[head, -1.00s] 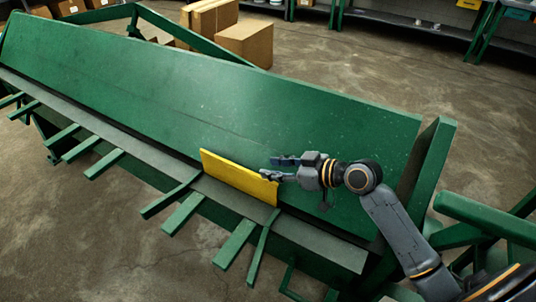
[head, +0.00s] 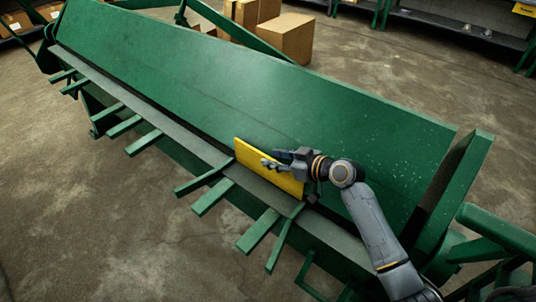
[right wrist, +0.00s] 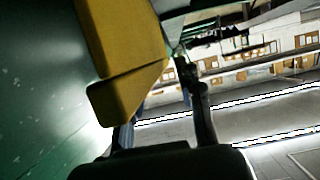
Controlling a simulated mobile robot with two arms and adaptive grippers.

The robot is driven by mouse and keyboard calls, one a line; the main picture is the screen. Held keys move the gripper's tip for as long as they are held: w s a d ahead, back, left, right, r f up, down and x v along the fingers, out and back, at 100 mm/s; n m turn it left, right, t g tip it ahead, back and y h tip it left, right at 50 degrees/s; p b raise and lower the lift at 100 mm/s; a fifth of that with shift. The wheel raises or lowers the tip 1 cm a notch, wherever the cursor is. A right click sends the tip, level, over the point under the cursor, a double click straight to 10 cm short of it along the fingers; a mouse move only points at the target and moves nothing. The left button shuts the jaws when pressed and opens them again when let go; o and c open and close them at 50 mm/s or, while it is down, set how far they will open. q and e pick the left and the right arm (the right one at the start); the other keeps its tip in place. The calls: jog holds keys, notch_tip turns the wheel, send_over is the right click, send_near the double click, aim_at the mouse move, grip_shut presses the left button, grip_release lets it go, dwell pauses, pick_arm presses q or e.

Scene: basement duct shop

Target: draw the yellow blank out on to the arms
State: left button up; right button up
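The yellow blank (head: 250,160) is a flat plate standing on edge on the grey ledge (head: 205,150) of the green machine, in front of its sloping panel. My right gripper (head: 272,159) is at the upper right part of the blank, its fingers apart and partly covering it. In the right wrist view the blank (right wrist: 122,40) fills the upper left and hides part of one finger; the other finger (right wrist: 196,95) is clear to its right. I cannot tell whether they touch it. The green arms (head: 209,197) jut from the machine's front edge. My left gripper is out of view.
The large sloping green panel (head: 270,90) rises behind the ledge, with a green end plate (head: 462,190) at right. Cardboard boxes (head: 283,38) stand on the floor behind. The concrete floor (head: 110,215) in front is clear.

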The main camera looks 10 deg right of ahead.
aim_at(269, 157)
jog(key=shift+x, duration=1.6)
grip_shut()
